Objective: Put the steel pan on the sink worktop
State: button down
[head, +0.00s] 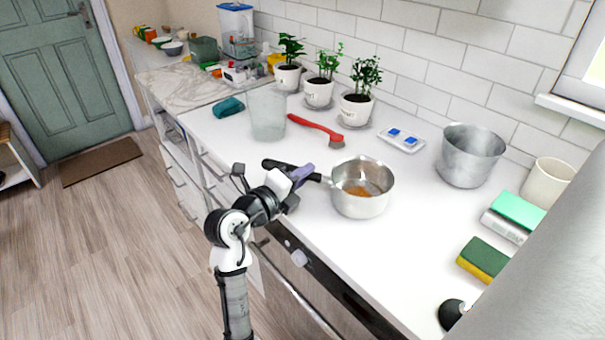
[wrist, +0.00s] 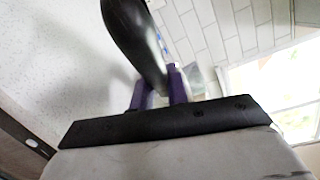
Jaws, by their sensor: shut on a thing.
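The steel pan (head: 376,199) is at the middle of the white worktop (head: 295,213) in the head view, upright, with some orange-brown stuff inside. Its black handle (head: 281,167) points left toward the front edge. My gripper (head: 305,172) is at the handle, with purple fingers shut on it. In the wrist view the black handle (wrist: 136,40) runs up from between the purple fingers (wrist: 160,88). The pan's bowl is not clearly seen in the wrist view. I cannot tell whether the pan touches the worktop or hangs just above it.
A red brush (head: 314,127), a clear container (head: 267,113) and potted plants (head: 358,106) stand behind. A metal pot (head: 469,155), a blue-tablet tray (head: 402,140), a cream mug (head: 547,182) and sponges (head: 484,259) are to the right. The worktop right of the pan is partly clear.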

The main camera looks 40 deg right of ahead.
jog(key=shift+f+b, duration=0.2)
jog(key=shift+b, duration=0.1)
jog(key=c, duration=1.4)
grip_release()
jog(key=shift+o, duration=0.2)
